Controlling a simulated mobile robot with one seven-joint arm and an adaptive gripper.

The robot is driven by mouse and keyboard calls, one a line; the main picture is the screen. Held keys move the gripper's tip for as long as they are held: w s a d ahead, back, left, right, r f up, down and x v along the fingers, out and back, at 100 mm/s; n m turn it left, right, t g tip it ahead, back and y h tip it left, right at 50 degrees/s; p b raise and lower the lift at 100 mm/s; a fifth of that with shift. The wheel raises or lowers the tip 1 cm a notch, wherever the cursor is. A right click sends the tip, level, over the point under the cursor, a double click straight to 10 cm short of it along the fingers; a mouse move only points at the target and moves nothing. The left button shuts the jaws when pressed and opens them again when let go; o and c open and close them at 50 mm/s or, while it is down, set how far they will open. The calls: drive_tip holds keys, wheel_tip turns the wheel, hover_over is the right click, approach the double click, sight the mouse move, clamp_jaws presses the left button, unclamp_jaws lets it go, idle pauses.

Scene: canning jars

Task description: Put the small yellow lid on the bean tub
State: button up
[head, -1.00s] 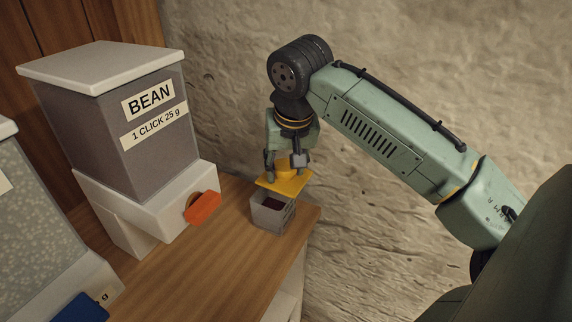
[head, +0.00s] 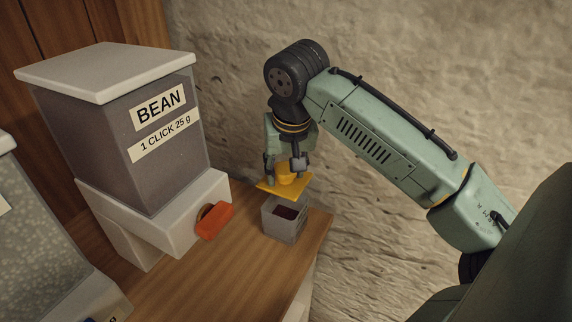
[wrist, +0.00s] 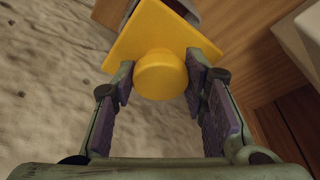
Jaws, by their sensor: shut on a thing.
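My gripper (head: 285,168) is shut on the knob of the small yellow lid (head: 272,186). The lid is a flat square plate with a round knob, and it looks slightly tilted in the head view. The bean tub (head: 287,228) is a small grey open box with dark red contents, near the wooden counter's right end. The lid is above the tub's back left part, apart from it, and the tub's opening shows in front. In the wrist view the lid (wrist: 143,38) hides most of what is below; a grey edge shows behind it.
A large BEAN dispenser (head: 127,150) with a white top and an orange lever (head: 214,221) stands left of the tub. Another dispenser (head: 40,235) is at the far left. The counter (head: 215,275) is bare in front; a rough wall (head: 440,60) is behind.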

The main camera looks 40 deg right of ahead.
sight(286, 186)
drive_tip(key=shift+f+b, duration=1.2)
drive_tip(key=shift+f, duration=1.15)
drive_tip(key=shift+f, duration=0.75)
idle(0.8)
drive_tip(key=o, duration=1.4)
drive_tip(key=shift+o, duration=0.2)
drive_tip(key=v, duration=1.2)
